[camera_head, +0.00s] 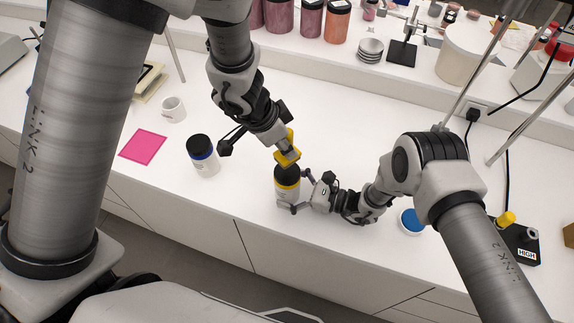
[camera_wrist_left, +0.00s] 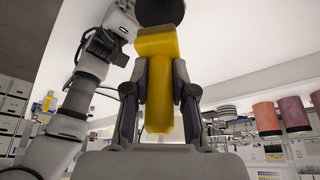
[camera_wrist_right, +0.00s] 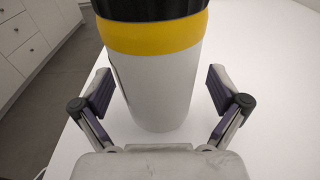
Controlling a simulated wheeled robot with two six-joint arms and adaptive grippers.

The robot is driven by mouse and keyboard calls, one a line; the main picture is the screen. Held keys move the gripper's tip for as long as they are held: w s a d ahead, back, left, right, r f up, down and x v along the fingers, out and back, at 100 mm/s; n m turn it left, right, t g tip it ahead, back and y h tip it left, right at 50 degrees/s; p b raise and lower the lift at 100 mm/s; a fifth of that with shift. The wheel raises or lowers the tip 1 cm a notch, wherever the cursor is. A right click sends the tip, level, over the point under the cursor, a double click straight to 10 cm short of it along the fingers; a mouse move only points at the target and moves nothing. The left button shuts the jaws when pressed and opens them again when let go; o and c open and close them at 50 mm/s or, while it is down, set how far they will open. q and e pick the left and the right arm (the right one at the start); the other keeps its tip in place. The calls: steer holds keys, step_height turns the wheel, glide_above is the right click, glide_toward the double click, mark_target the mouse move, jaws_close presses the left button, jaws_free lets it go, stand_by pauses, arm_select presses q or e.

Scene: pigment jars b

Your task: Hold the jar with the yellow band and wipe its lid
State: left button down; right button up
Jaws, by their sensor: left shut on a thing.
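The jar with the yellow band (camera_head: 287,190) stands upright near the counter's front edge, white with a black lid (camera_head: 287,171). My left gripper (camera_head: 283,146) is shut on the handle of a yellow wiping tool (camera_wrist_left: 158,95). Its block-shaped head (camera_head: 288,156) is right at the lid; I cannot tell whether they touch. The dark lid also shows at the top of the left wrist view (camera_wrist_left: 160,10). My right gripper (camera_head: 300,190) is open at the jar's right side. In the right wrist view, its fingers stand wide with the jar (camera_wrist_right: 157,85) between or just beyond them, with gaps on both sides.
A blue-banded jar (camera_head: 203,157) stands to the left, near a pink mat (camera_head: 143,146) and a white mug (camera_head: 173,109). The counter behind the jar is mostly clear.

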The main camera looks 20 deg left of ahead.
steer(key=d, duration=0.4)
steer(key=d+r, duration=0.1)
steer(key=d, duration=0.7)
steer(key=shift+s+r, duration=0.15)
steer(key=shift+s, duration=0.05)
